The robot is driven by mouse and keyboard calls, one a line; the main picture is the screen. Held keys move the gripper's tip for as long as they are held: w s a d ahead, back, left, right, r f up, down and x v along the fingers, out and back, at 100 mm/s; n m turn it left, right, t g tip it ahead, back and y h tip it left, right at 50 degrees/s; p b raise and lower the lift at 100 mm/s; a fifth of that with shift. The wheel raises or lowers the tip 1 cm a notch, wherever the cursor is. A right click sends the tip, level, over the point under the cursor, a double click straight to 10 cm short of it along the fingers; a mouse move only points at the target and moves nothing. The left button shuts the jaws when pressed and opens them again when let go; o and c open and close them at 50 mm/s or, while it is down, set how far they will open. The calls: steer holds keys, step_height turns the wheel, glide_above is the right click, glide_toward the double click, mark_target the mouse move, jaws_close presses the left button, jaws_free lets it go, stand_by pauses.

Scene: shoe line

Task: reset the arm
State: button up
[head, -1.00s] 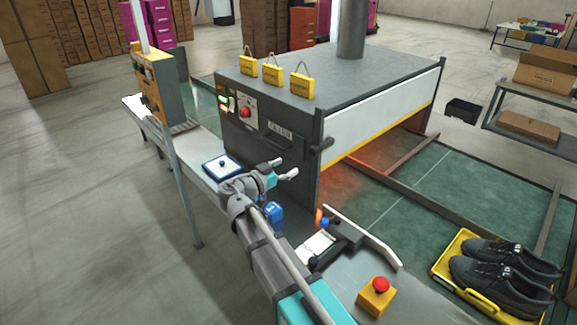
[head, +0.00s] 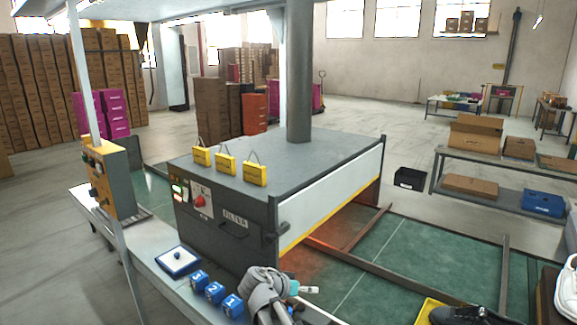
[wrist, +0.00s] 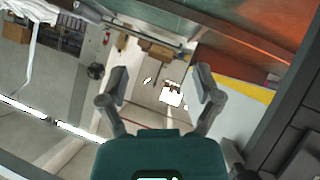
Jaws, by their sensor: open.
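My gripper shows in the wrist view (wrist: 160,88) with its two fingers spread wide and nothing between them. In the head view my arm is folded at the bottom centre, with my gripper (head: 306,290) just in front of the grey oven-like machine (head: 228,222). The gripper's fingers are small there and partly cut off by the arm. No object is held.
Blue numbered blocks (head: 215,292) and a white-and-blue tray (head: 178,262) are on the bench left of my arm. A yellow tray (head: 428,308) with a dark shoe (head: 462,315) is at lower right. Three yellow tags stand on the machine.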

steer(key=s+d+f+n+g+y+p, duration=0.1)
steer(key=s+d+f+n+g+y, duration=0.1)
steer(key=s+d, duration=0.4)
steer(key=s+d+f+n+g+y, duration=0.3)
steer(key=s+d+f+g+y, duration=0.1)
steer(key=s+d+y, duration=0.2)
steer(key=shift+s+d+f+n+g+y+p, duration=0.2)
steer(key=shift+s+f+n+g+y+p, duration=0.15)
steer(key=shift+s+y, duration=0.6)
stand_by(1.1)
